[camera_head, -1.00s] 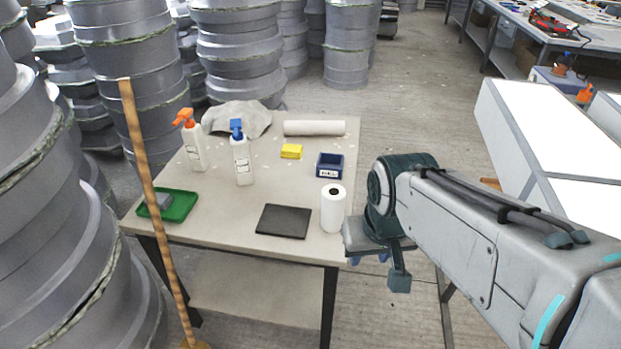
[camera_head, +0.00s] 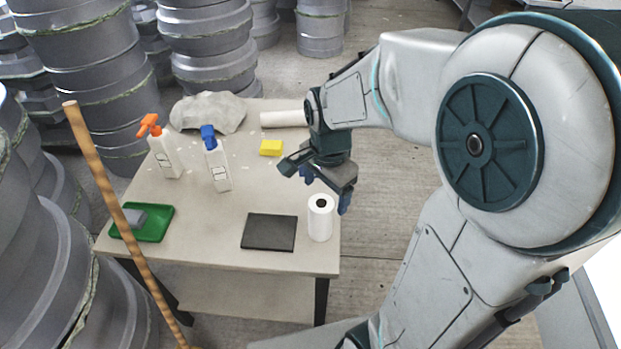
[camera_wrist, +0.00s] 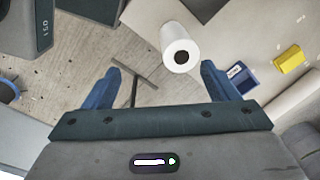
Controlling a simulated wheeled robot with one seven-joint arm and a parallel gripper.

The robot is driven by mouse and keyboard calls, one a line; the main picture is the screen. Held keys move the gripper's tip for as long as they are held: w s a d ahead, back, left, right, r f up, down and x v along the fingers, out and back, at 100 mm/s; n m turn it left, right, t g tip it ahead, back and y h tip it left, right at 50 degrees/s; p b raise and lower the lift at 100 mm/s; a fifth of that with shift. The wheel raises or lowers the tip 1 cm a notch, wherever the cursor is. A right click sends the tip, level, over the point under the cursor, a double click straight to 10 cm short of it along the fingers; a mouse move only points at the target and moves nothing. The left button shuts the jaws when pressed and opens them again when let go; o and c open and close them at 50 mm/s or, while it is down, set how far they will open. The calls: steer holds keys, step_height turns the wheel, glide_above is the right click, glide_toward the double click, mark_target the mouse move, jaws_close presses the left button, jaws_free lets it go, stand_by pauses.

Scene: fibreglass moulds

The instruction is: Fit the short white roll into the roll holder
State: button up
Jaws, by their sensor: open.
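The short white roll (camera_head: 320,222) stands upright near the right edge of the table, its dark core hole facing up. In the wrist view the roll (camera_wrist: 178,45) shows beyond the fingers, between their lines but nearer the right one. My gripper (camera_head: 325,189) is above the table's right edge, behind the roll in the head view. Its blue fingers, also in the wrist view (camera_wrist: 160,70), are apart with nothing between them. I cannot make out a roll holder in either view.
The table (camera_head: 215,245) carries a black pad (camera_head: 268,232), green tray (camera_head: 145,222), yellow block (camera_head: 271,147), two pump bottles (camera_head: 216,165), a cloth (camera_head: 208,111) and a longer roll (camera_head: 283,118). A wooden pole (camera_head: 125,225) stands front left.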

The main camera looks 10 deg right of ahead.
mark_target(320, 203)
steer(key=w+m+p, duration=0.1)
steer(key=m, duration=0.1)
steer(key=w+f+m, duration=0.1)
steer(key=w+m, duration=0.1)
steer(key=m, duration=0.1)
steer(key=w+m+g+h+p, duration=0.1)
steer(key=m, duration=0.1)
steer(key=shift+w+a+f+p, duration=0.3)
steer(key=shift+f+p, duration=0.05)
steer(key=shift+w+f+m, duration=0.4)
steer(key=shift+m, duration=0.6)
steer(key=f, duration=0.5)
steer(key=d+f, duration=0.1)
steer(key=f, duration=0.1)
steer(key=shift+s+f, duration=0.1)
steer(key=shift+f, duration=0.3)
steer(key=shift+s+d+f+p, duration=0.15)
steer(key=shift+f+p, duration=0.2)
steer(key=shift+f, duration=1.15)
steer(key=shift+d+f+p, duration=0.1)
steer(key=shift+f+p, duration=0.2)
steer(key=shift+f, duration=1.2)
steer(key=c, duration=1.2)
